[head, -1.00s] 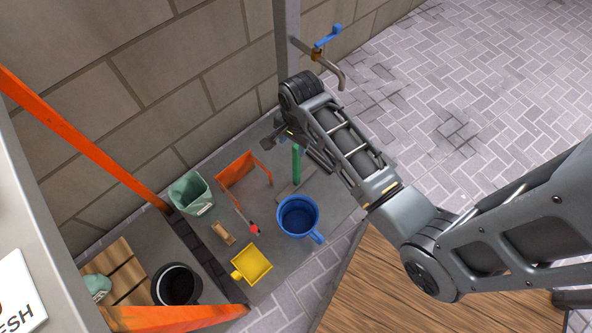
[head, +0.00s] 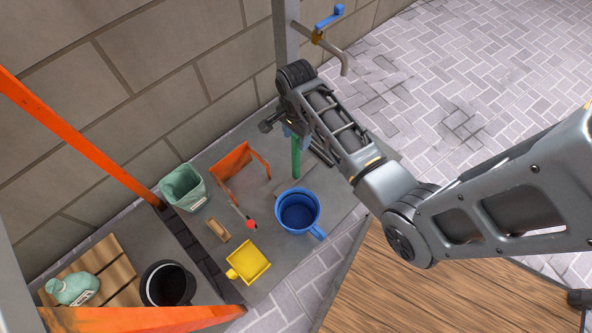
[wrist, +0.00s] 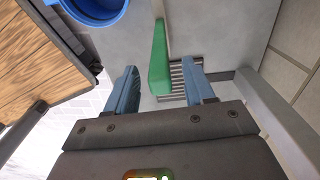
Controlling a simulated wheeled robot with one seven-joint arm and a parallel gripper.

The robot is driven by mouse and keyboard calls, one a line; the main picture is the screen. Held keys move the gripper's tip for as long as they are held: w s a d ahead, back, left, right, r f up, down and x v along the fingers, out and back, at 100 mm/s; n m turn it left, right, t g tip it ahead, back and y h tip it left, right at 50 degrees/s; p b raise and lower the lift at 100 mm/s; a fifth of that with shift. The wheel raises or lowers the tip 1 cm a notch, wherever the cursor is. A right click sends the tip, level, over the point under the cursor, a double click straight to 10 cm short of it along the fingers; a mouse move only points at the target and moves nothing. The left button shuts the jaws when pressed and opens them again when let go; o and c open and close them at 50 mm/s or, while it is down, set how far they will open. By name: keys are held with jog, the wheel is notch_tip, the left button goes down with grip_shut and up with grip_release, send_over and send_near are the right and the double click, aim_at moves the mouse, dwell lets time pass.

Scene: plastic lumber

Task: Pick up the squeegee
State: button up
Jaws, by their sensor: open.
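The squeegee, as far as I can tell, is the tool with the green handle (head: 296,158) standing up from the grey slab, with a thin pale strip at its foot. My gripper (head: 290,131) is open, at the upper end of the handle in the head view. Whether a finger touches the handle cannot be told. The arm hides part of the area behind it.
A blue bucket (head: 298,210) stands close in front of the handle. An orange object (head: 238,166), a pale green bin (head: 184,188), a brush (head: 217,229) and a yellow dustpan (head: 250,262) lie left. A tap (head: 331,50) juts from the post above. A wooden surface (head: 420,290) is at front right.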

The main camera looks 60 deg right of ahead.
jog(key=shift+f, duration=0.1)
jog(key=shift+c, duration=0.3)
grip_shut()
dwell(0.4)
